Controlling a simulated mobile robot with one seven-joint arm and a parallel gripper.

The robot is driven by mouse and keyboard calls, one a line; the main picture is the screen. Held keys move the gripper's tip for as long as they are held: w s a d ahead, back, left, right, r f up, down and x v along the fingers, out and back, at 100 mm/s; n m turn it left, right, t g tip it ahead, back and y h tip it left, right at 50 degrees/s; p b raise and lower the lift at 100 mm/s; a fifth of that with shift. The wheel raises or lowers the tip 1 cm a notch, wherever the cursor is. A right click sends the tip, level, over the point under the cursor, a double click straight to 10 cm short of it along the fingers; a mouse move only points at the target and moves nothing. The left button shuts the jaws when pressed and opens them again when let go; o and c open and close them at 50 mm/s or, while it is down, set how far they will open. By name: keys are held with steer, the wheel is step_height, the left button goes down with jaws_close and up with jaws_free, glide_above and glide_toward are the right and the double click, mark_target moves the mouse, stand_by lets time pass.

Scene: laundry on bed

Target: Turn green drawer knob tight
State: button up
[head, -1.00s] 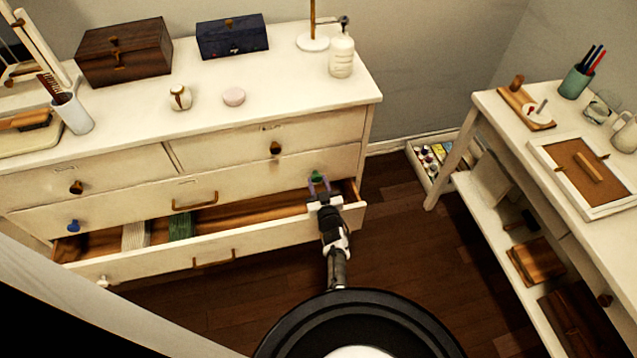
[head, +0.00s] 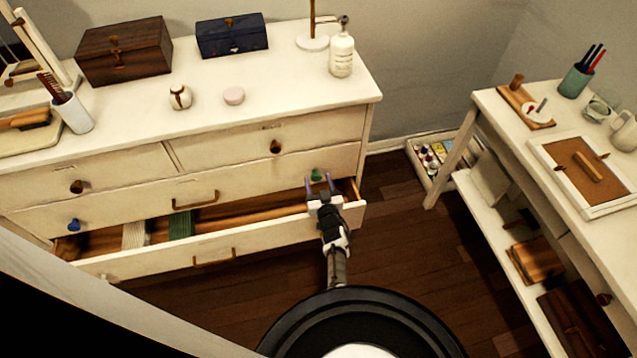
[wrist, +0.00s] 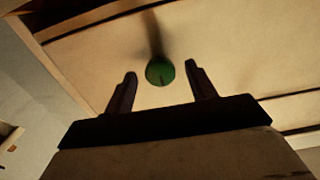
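The green drawer knob (head: 316,175) is on the right end of the dresser's middle drawer front (head: 250,184). It also shows in the wrist view (wrist: 160,71), ahead of the fingertips and about midway between them, with a small dark mark on its face. My gripper (head: 320,184) is just below and in front of the knob in the head view. It is open and empty, with its two fingers (wrist: 160,82) spread apart. The fingers appear apart from the knob; the exact gap in depth is hard to tell.
The bottom drawer (head: 275,236) is pulled open beneath my gripper, with folded cloths (head: 181,224) inside. A blue knob (head: 73,225) is at the middle drawer's left end. A white side table (head: 505,120) stands at right. The wooden floor (head: 400,250) between is clear.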

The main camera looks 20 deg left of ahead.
steer(key=p+v, duration=0.2)
steer(key=v, duration=1.1)
steer(key=shift+s+d, duration=0.25)
steer(key=shift+s, duration=0.1)
